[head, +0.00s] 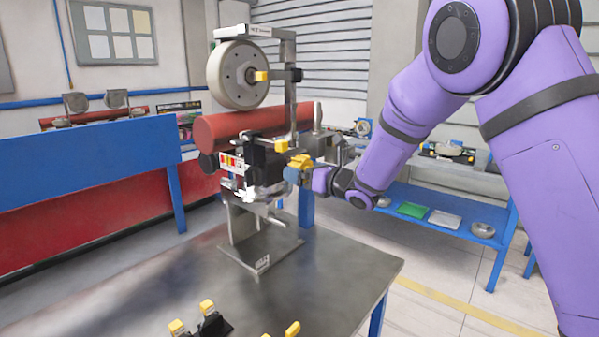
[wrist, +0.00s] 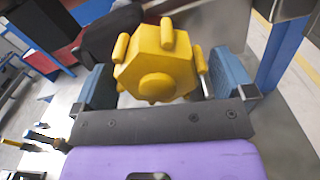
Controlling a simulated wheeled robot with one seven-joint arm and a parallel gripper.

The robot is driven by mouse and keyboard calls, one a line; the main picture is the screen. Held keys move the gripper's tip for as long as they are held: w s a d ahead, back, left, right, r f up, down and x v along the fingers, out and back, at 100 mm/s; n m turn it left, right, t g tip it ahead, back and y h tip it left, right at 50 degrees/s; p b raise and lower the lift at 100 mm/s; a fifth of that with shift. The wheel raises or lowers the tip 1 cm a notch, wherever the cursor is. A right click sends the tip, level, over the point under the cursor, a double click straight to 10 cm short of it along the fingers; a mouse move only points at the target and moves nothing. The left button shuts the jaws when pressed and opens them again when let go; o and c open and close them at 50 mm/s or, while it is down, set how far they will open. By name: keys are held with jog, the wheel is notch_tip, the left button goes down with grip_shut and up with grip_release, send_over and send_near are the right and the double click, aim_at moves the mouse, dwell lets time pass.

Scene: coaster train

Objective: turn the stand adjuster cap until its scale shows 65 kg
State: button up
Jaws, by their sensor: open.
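The stand adjuster cap, a yellow lobed knob (head: 300,161), sits on the right side of the stand (head: 243,225). In the wrist view the cap (wrist: 158,65) faces me between the two blue fingers of my gripper (wrist: 165,80). The fingers are open, one on each side of the cap, with a visible gap at the left; contact on the right is hard to tell. In the head view my gripper (head: 297,174) is at the cap, partly covering it. A small label with coloured marks (head: 232,163) shows on the stand's left side; no scale reading is legible.
The stand is on a grey metal table (head: 330,270). Yellow-tipped black clamps (head: 210,322) lie at its front edge. A large grey wheel (head: 237,75) and a red cylinder (head: 240,125) are close above and behind the cap. A blue shelf (head: 445,225) stands behind at the right.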

jog(key=shift+x, duration=0.85)
jog(key=shift+c, duration=0.2)
jog(key=c, duration=0.8)
jog(key=shift+m, duration=0.3)
